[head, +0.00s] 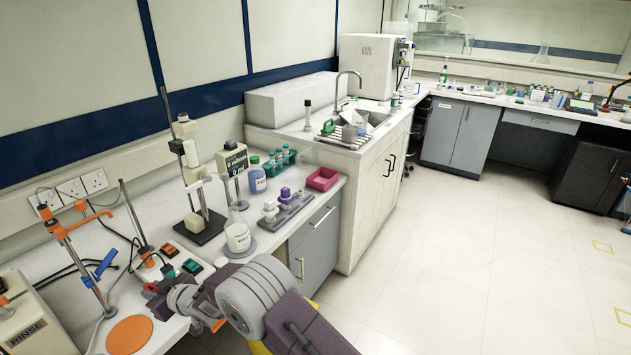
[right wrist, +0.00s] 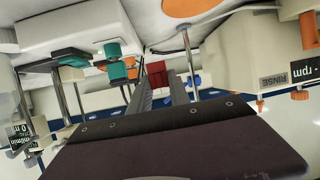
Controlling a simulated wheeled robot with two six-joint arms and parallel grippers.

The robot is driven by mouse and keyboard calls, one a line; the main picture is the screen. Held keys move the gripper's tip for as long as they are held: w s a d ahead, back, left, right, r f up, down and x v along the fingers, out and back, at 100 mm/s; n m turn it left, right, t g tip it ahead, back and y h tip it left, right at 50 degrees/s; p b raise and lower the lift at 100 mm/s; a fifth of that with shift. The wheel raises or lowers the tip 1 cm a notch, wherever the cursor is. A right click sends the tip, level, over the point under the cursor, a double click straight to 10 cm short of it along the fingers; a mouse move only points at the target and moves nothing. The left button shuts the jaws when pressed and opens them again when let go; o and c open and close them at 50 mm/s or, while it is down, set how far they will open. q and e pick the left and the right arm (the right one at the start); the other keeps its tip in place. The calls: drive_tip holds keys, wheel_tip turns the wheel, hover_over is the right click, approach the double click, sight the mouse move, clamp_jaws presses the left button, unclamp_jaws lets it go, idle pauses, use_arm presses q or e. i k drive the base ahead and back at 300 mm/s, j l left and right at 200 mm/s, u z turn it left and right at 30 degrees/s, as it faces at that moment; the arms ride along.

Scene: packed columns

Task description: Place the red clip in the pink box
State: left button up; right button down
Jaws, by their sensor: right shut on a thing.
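The red clip (right wrist: 156,74) is between the fingertips of my right gripper in the right wrist view. My right gripper (head: 160,290) is shut on it, low over the front of the left bench in the head view. A small red part of the clip (head: 150,287) shows at the fingertips there; the rest is hidden by the gripper. I cannot tell whether the clip touches the bench. The pink box (head: 322,179) is an open tray at the far right end of the same bench, well away from the gripper. My left gripper is not in view.
Teal clips (head: 192,266) lie near the gripper. An orange disc stand (head: 130,335) is at left. A flask (head: 238,232), a grey rack (head: 283,210), a blue-labelled bottle (head: 257,176) and a black-based stand (head: 200,227) stand between gripper and box.

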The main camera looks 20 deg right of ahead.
sight(321, 179)
drive_tip(key=i+l, duration=0.15)
drive_tip(key=l, duration=0.25)
drive_tip(key=i+l, duration=0.1)
drive_tip(key=l, duration=0.35)
drive_tip(key=i+l, duration=0.15)
drive_tip(key=l, duration=0.25)
drive_tip(key=i+l, duration=0.15)
drive_tip(key=l, duration=0.3)
drive_tip(key=i+l, duration=0.1)
drive_tip(key=l, duration=0.3)
drive_tip(key=i+l, duration=0.15)
drive_tip(key=l, duration=0.3)
drive_tip(key=i+l, duration=0.15)
drive_tip(key=l, duration=0.25)
